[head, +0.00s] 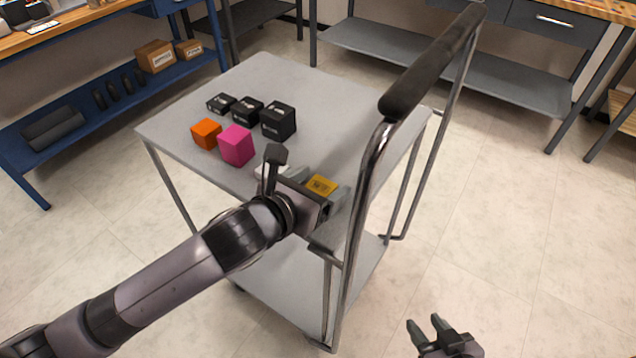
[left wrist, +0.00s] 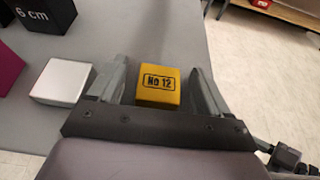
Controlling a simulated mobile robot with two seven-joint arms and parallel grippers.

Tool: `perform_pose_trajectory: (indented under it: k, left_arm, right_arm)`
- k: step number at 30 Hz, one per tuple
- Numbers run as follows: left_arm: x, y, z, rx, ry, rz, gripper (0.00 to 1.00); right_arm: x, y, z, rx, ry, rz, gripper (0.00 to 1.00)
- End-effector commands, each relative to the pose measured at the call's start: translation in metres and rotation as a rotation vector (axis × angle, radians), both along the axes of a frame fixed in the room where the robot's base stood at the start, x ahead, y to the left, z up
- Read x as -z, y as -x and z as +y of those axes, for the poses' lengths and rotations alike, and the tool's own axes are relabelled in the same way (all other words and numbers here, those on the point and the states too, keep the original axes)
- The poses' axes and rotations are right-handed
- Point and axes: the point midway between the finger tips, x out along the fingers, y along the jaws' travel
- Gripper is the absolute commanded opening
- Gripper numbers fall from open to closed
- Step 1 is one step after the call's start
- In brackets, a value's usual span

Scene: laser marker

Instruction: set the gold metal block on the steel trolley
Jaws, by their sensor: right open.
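The gold metal block (head: 321,185), marked "No 12", is at the near right part of the steel trolley (head: 330,95), close to the handle post. In the left wrist view the block (left wrist: 159,90) lies between the fingers of my left gripper (left wrist: 163,78), with a gap showing at its right side. The left gripper (head: 322,188) looks open around it. The block's underside is hidden, and it appears to be over the grey top. My right gripper (head: 425,324) is open and empty, low at the bottom right, apart from the trolley.
A silver block (left wrist: 62,82) lies just left of my left gripper. A pink cube (head: 236,146), an orange cube (head: 206,134) and several black blocks (head: 279,120) stand further left. The trolley's handle (head: 435,60) rises at the right. The trolley's far top is clear.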

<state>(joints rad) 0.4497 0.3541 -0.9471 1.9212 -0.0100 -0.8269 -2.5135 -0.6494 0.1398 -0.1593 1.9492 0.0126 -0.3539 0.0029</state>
Motion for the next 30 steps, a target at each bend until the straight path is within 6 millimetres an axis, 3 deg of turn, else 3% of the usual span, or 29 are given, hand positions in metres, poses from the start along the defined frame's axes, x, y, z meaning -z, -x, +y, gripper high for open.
perform_pose_trajectory:
  k: [8, 24, 30]
  left_arm:
    - [-0.007, 0.008, 0.006, 0.000, -0.001, -0.001, 0.78]
    - [-0.041, 0.076, 0.051, 0.001, -0.002, 0.000, 0.78]
    - [-0.047, 0.089, 0.060, 0.000, -0.001, -0.001, 0.78]
  right_arm:
    - [-0.002, 0.000, 0.000, 0.000, 0.000, 0.000, 0.43]
    - [-0.009, 0.000, 0.000, 0.000, 0.000, 0.000, 0.43]
    - [-0.010, 0.000, 0.000, 0.000, 0.000, 0.000, 0.43]
